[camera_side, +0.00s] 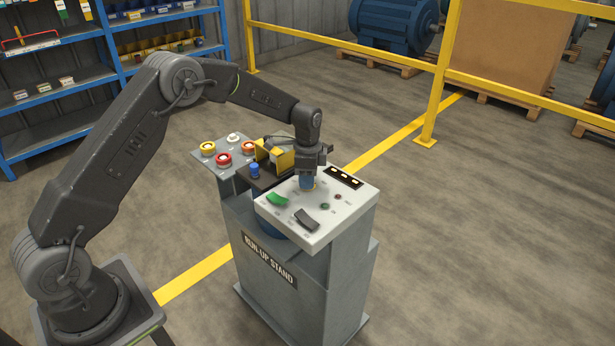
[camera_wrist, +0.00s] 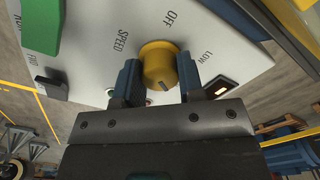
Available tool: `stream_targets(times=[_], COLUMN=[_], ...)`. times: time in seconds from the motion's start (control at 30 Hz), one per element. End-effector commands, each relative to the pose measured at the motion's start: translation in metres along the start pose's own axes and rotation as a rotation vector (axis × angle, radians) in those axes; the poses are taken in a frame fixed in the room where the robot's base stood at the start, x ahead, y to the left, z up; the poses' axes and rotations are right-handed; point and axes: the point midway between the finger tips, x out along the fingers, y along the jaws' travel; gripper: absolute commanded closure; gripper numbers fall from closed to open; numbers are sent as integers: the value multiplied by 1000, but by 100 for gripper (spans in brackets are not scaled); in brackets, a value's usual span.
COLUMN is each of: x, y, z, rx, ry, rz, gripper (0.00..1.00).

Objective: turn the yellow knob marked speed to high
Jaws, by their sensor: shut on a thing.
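The yellow knob (camera_wrist: 160,67) stands on the light grey panel (camera_wrist: 105,60) in the wrist view, beside the printed words SPEED, OFF and LOW. A dark pointer mark shows on the knob's near face. My gripper (camera_wrist: 160,75) is shut on the knob, with one blue finger on each side of it. In the side view my gripper (camera_side: 307,181) reaches down onto the panel top (camera_side: 325,228) of the run-up stand, and its fingers mostly hide the knob. Any HIGH mark is not visible.
On the panel are a green rocker (camera_side: 277,199), a black rocker (camera_side: 306,220), small round lamps and a black strip of lit windows (camera_side: 344,178). Red and yellow buttons (camera_side: 223,157) sit on a lower plate at left. A yellow rail (camera_side: 520,95) stands behind.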

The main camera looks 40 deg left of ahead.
Motion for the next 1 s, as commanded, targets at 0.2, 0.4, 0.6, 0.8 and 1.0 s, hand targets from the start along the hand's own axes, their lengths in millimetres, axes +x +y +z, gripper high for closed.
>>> stream_targets(times=[0.2, 0.4, 0.6, 0.8, 1.0], x=[-1, -1, -2, -28, -73], y=[0, 0, 0, 0, -1], z=[-1, 0, 0, -1, -1], rx=[3, 2, 1, 1, 1], ry=[1, 0, 1, 2, 3], rz=[-3, -2, -2, -4, -6], gripper=[51, 39, 39, 39, 39])
